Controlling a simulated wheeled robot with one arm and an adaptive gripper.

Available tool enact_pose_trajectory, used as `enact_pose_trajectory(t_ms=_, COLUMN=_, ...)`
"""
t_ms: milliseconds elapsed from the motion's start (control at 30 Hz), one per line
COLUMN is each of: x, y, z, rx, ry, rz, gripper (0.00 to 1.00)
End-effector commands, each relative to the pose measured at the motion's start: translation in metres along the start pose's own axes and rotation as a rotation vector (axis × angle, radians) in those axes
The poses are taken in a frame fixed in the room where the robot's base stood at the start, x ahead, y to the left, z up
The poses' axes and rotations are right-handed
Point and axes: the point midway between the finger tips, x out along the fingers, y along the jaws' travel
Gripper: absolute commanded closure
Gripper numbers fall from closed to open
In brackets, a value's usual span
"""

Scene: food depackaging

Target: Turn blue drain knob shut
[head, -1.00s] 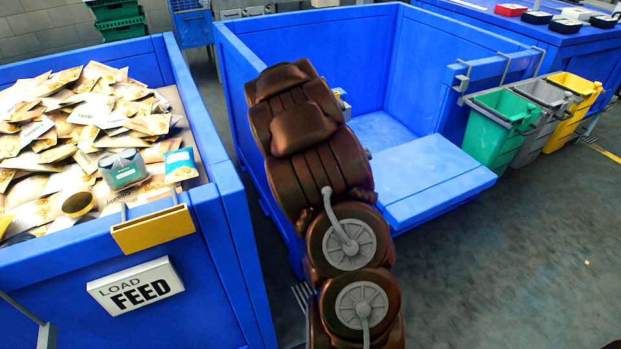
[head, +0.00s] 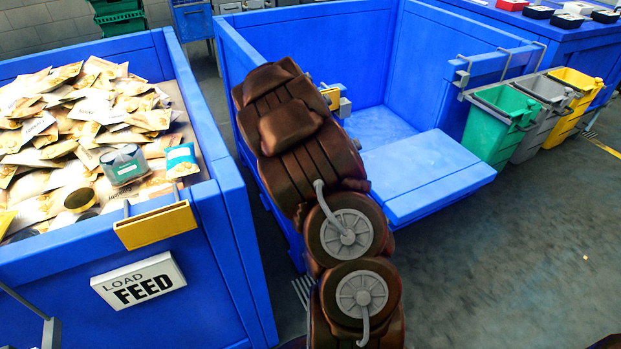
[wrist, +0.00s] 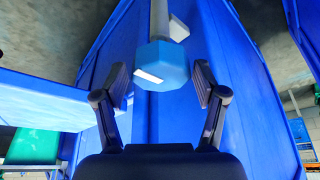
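The blue drain knob (wrist: 163,66) shows in the wrist view as a light blue, many-sided knob with a white stripe on its face. It sits at the end of a grey pipe (wrist: 159,18), with a pale tab beside the pipe. My gripper (wrist: 161,82) is open, with one dark finger on each side of the knob's lower part. Gaps show between the fingers and the knob on both sides. In the head view my brown arm reaches towards the blue bin, and neither the knob nor the gripper can be made out there.
The open blue bin (head: 238,60) has a flat ledge (head: 425,178) at its front right. A blue feed bin (head: 225,215) full of packets stands left, with a yellow holder (head: 155,226) on its rim. Green (head: 494,130), grey and yellow small bins stand right. Floor is clear at lower right.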

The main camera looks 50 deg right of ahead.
Motion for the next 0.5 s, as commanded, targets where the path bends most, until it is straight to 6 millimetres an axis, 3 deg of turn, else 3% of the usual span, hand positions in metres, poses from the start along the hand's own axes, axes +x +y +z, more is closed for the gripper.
enact_pose_trajectory(t_ms=500, x=-0.010, y=-0.001, z=0.000, rx=-0.002, ry=-0.001, rz=0.000, gripper=0.28)
